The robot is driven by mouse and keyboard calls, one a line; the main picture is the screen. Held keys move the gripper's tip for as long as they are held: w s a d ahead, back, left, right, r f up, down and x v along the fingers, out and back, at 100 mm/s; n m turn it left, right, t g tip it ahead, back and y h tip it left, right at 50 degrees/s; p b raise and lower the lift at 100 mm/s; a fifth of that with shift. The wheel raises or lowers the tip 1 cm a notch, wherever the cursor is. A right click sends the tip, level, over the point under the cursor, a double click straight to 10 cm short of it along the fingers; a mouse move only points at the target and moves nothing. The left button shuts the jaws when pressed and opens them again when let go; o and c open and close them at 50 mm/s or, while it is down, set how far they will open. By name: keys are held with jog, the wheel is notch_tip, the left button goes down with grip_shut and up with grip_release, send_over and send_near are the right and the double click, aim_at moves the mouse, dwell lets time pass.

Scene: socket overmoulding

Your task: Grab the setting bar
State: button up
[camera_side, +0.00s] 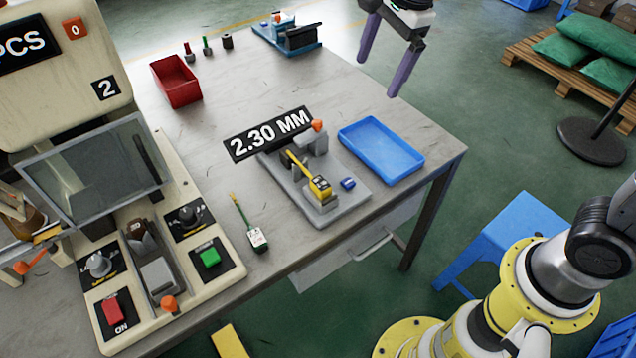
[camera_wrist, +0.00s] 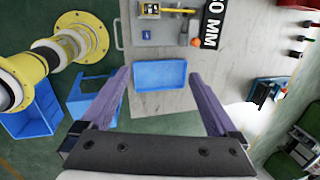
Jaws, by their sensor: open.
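No part is clearly marked as the setting bar, and I cannot tell for certain which it is. A grey gauge fixture (camera_side: 345,212) carries a yellow gauge (camera_side: 320,186) with a long yellow arm and a "2.30 MM" display (camera_side: 268,135). A small blue piece (camera_side: 348,183) lies on the fixture plate beside the gauge; it also shows in the wrist view (camera_wrist: 146,35). My gripper (camera_side: 377,80) is open and empty, with purple fingers, high near the table's far right edge. It is well apart from the fixture. In the wrist view the fingers stand wide apart.
An empty blue tray (camera_side: 381,150) lies right of the fixture. A red bin (camera_side: 176,82), small coloured parts (camera_side: 207,45) and a blue-based device (camera_side: 287,36) stand farther back. A labelled green-and-white tool (camera_side: 256,239) lies left of the fixture, beside the control machine (camera_side: 190,270).

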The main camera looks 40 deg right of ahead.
jog(key=g, duration=0.2)
send_over(306, 171)
jog(key=s+d, duration=0.3)
jog(key=s, duration=0.2)
notch_tip(306, 171, down, 9)
jog(key=shift+n+g+h, duration=0.3)
jog(key=shift+g, duration=0.1)
jog(key=f, duration=0.3)
jog(key=a+f, duration=0.1)
jog(key=f, duration=0.6)
jog(key=shift+s+a+f, duration=0.25)
jog(key=shift+f, duration=3.3)
grip_shut()
